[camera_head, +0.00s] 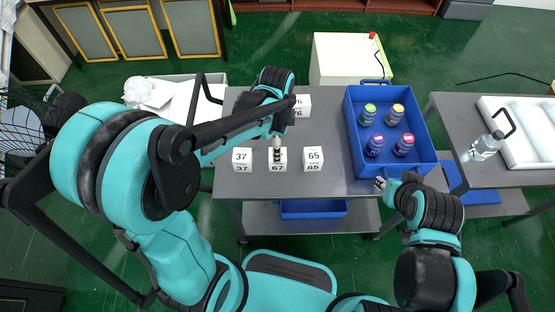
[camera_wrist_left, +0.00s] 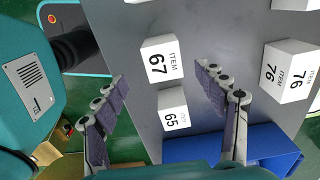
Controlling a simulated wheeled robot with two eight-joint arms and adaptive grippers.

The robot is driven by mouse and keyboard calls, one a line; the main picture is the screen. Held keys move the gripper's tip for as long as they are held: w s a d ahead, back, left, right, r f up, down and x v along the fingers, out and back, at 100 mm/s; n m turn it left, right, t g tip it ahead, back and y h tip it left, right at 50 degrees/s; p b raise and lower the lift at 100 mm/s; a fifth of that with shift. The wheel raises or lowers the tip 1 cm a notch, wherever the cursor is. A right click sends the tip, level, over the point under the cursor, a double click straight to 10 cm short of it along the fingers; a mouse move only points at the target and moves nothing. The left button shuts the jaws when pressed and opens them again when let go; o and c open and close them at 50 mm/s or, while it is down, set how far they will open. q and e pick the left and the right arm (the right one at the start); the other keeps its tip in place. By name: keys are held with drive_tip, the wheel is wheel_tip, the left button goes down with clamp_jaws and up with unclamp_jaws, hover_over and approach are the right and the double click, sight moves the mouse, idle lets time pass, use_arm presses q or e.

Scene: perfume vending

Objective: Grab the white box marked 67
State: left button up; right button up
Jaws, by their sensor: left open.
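The white box marked 67 (camera_head: 278,167) stands on the grey table between the boxes marked 37 and 65. It also shows in the left wrist view (camera_wrist_left: 161,62), upper middle. My left gripper (camera_head: 277,147) is over it in the head view and hides part of its top. In the left wrist view my left gripper (camera_wrist_left: 160,84) is open and empty, with box 67 and the white box marked 65 (camera_wrist_left: 173,107) showing in the space between its fingers. My right gripper (camera_head: 381,183) is at the table's front right, by the blue crate; its fingers are too small to read.
The box marked 37 (camera_head: 242,160) and box 65 (camera_head: 313,160) flank box 67 closely. A box marked 76 (camera_head: 302,105) stands behind. A blue crate (camera_head: 355,150) with several capped jars is at the right. The table front is clear.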

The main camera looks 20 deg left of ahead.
use_arm(q)
drive_tip(key=f+b, duration=0.1)
drive_tip(key=f, duration=0.1)
drive_tip(key=f+b, duration=0.1)
drive_tip(key=f, duration=0.1)
drive_tip(key=f+b, duration=0.1)
drive_tip(key=f, duration=0.2)
drive_tip(key=shift+w+f, duration=0.1)
drive_tip(key=shift+w, duration=0.2)
drive_tip(key=c, duration=1.3)
